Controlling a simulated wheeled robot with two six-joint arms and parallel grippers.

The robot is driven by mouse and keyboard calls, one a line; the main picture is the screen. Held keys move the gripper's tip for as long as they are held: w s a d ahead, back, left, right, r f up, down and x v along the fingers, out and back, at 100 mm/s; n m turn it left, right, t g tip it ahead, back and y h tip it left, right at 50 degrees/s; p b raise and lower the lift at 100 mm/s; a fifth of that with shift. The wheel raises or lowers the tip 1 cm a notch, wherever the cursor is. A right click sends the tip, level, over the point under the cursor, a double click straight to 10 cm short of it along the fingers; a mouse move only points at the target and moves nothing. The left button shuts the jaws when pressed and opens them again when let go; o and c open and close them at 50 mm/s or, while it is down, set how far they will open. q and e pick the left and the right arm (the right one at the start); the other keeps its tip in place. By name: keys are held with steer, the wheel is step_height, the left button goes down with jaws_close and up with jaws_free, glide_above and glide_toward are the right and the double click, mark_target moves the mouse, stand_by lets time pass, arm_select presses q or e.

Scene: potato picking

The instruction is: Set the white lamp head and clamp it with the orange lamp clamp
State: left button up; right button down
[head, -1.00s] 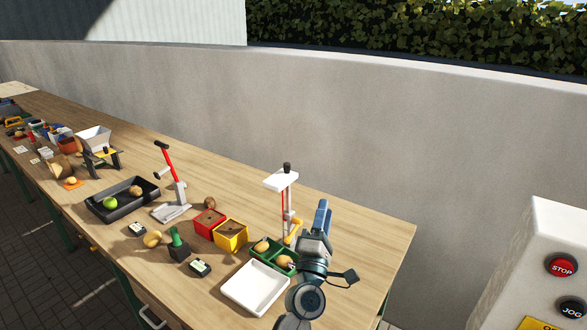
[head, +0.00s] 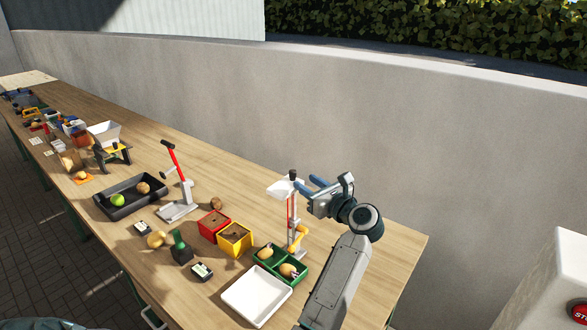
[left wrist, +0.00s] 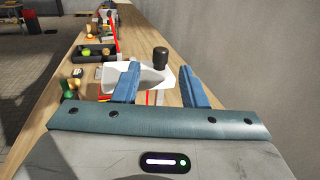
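The white lamp head (head: 280,188) is on an upright post with a red stripe (head: 291,215), with a black knob (head: 293,174) on top. The orange lamp clamp (head: 299,239) sits low on the post. My left gripper (head: 308,183) is level with the lamp head, just right of the post top, its blue fingers apart and pointing at it. In the left wrist view the black knob (left wrist: 160,57) shows between the open fingers and the lamp head (left wrist: 150,76) lies beyond and partly behind them. I cannot tell whether they touch. My right gripper is not in view.
A green tray with potatoes (head: 268,268) and an empty white tray (head: 255,297) stand in front of the lamp. Red (head: 212,224) and yellow (head: 235,240) boxes stand to the left. A concrete wall (head: 420,150) runs behind the table. The table's right end (head: 405,250) is bare.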

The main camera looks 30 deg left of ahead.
mark_target(295, 175)
arm_select(q)
steer(key=p+x, duration=0.2)
steer(key=x, duration=0.4)
steer(key=shift+w+r+p, duration=0.1)
steer(key=shift+w+p, duration=0.05)
steer(key=shift+p, duration=0.2)
steer(key=shift+w+a, duration=0.15)
steer(key=shift+a, duration=0.4)
jaws_close()
